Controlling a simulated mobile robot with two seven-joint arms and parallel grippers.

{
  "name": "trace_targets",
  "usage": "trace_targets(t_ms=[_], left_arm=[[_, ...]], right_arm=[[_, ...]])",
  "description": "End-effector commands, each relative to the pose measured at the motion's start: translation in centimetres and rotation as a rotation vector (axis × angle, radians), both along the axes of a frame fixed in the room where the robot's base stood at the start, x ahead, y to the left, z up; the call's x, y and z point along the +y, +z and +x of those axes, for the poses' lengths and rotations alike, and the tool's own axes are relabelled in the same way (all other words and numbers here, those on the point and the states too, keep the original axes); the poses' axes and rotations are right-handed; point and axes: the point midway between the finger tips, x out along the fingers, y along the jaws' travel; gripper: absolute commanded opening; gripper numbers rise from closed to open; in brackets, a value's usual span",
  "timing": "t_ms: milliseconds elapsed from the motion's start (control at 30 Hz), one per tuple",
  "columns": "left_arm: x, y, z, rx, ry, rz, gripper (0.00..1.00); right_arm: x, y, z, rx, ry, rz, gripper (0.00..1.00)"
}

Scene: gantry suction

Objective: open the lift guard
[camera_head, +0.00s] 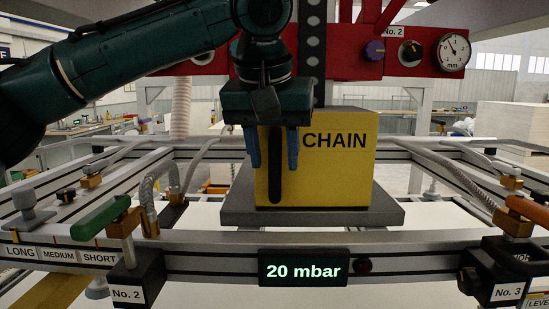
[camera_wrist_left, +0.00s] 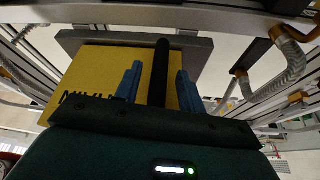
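A yellow box marked CHAIN (camera_head: 342,172) stands on a grey plate (camera_head: 390,217) behind the front rail; I cannot tell for sure whether it is the lift guard. A black upright bar (camera_head: 275,180) is at its left front. My left gripper (camera_head: 272,165) points down in front of the box, with its blue fingers open on either side of the bar. In the left wrist view the bar (camera_wrist_left: 160,72) stands between the spread fingers (camera_wrist_left: 157,92), with gaps on both sides. The yellow box (camera_wrist_left: 85,75) fills the left there. My right gripper is not in view.
A red panel (camera_head: 340,60) with knobs and a gauge (camera_head: 453,52) is above and behind. A front rail (camera_head: 210,262) carries a 20 mbar display (camera_head: 303,268). A green lever (camera_head: 102,222) is at left, an orange lever (camera_head: 528,208) at right. Hoses run along the frame.

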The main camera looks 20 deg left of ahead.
Motion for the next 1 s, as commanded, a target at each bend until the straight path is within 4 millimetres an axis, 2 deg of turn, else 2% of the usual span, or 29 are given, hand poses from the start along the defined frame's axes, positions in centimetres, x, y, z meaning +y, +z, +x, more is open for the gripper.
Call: trace_targets(t_ms=[200, 467, 900, 1000], left_arm=[[0.0, -1.4, 0.6, 0.000, -0.001, 0.000, 0.40], [0.0, -1.5, 0.6, 0.000, -0.001, 0.000, 0.40], [0.0, -1.5, 0.6, 0.000, -0.001, 0.000, 0.04], [0.0, -1.5, 0.6, 0.000, -0.001, 0.000, 0.00]], right_arm=[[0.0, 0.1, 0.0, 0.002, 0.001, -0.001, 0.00], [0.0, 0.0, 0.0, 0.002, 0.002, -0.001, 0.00], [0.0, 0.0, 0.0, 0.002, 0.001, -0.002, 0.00], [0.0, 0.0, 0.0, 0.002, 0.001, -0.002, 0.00]])
